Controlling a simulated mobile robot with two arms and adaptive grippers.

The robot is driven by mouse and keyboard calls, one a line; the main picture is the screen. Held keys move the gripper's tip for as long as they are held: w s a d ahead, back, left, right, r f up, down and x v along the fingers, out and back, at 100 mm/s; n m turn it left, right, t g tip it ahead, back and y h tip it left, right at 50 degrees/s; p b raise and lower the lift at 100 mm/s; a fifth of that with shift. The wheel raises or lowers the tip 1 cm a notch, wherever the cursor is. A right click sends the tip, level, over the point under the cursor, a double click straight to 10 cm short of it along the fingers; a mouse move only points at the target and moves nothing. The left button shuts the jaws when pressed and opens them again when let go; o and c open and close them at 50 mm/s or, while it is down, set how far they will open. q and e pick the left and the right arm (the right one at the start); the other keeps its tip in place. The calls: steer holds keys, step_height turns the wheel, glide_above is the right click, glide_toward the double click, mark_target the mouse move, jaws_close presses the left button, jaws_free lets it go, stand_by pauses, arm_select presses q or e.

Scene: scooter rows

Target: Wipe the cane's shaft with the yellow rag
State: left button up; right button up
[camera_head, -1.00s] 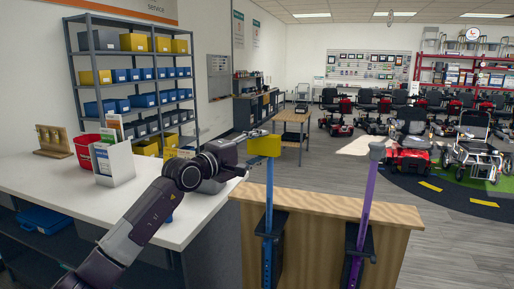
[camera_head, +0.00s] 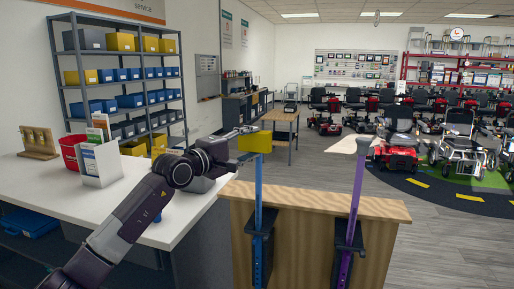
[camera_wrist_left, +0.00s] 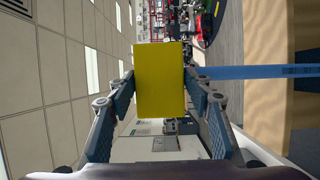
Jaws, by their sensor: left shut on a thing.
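My left gripper (camera_head: 246,140) comes in from the left and is shut on the yellow rag (camera_head: 257,142). The rag also shows as a flat yellow block between the fingers in the left wrist view (camera_wrist_left: 160,80). The rag is at the top of an upright blue shaft (camera_head: 259,190) and hides the shaft's upper end; whether they touch is unclear. The blue shaft also shows beside the rag in the left wrist view (camera_wrist_left: 255,72). Which one is the cane is unclear. My right gripper is out of view.
Both shafts stand in dark holders (camera_head: 349,237) at the front of a wooden stand (camera_head: 310,203). A white counter (camera_head: 120,200) with a red bin (camera_head: 70,150) and a leaflet holder (camera_head: 101,163) lies left. Open grey floor lies right, with scooters (camera_head: 398,150) farther back.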

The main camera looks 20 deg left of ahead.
arm_select(q)
steer(key=shift+a, duration=0.8)
steer(key=shift+s+f+b, duration=0.2)
steer(key=shift+s+b, duration=0.2)
steer(key=shift+b, duration=0.05)
steer(key=s+b, duration=0.2)
steer(key=s, duration=0.3)
steer(key=shift+r+b, duration=0.1)
steer(key=shift+b, duration=0.2)
